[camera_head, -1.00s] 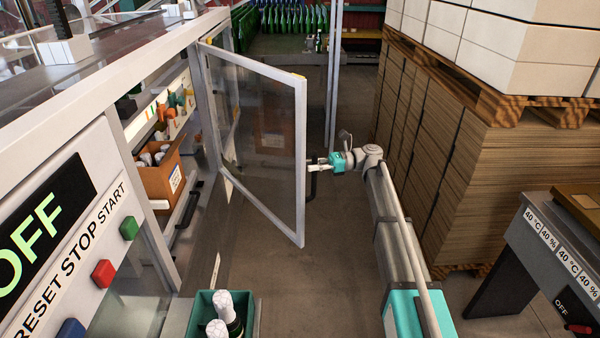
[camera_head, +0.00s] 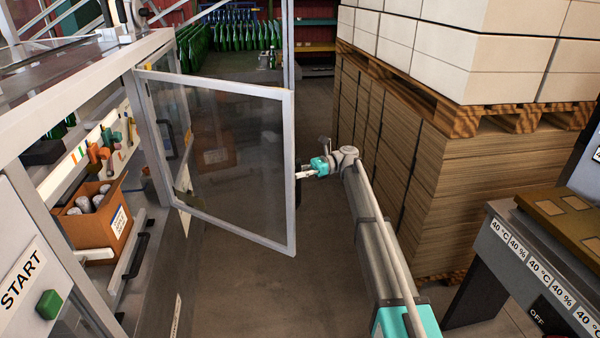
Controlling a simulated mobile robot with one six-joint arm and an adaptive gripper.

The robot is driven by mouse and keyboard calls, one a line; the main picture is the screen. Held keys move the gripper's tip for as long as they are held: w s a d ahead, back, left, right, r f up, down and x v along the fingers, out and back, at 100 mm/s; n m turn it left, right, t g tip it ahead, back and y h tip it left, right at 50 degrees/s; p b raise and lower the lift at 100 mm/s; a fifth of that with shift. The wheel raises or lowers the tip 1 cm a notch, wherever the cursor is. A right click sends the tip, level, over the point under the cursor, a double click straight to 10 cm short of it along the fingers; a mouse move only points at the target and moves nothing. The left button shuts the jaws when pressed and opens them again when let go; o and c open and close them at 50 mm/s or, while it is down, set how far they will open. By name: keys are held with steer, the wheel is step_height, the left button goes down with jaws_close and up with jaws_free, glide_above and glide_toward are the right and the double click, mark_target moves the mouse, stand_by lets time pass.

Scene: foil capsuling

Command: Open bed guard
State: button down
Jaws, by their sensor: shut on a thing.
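The bed guard (camera_head: 235,160) is a clear panel in a pale metal frame, hinged at its left side on the machine frame (camera_head: 155,160). It stands swung out into the aisle, open at an angle. A dark handle (camera_head: 297,199) sits on its free right edge. My gripper (camera_head: 301,175) is at that edge, at the end of my grey and teal arm, shut on the handle. The fingers are small in this view and their exact hold on the handle is hard to make out.
A cardboard box (camera_head: 103,222) with capsules sits inside the machine at left. A green START button (camera_head: 49,304) is on the panel at lower left. Stacked cardboard (camera_head: 430,170) on the right borders the aisle. The floor (camera_head: 250,290) before the guard is clear.

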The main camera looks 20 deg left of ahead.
steer(key=shift+w+a+r, duration=0.15)
steer(key=shift+a, duration=0.15)
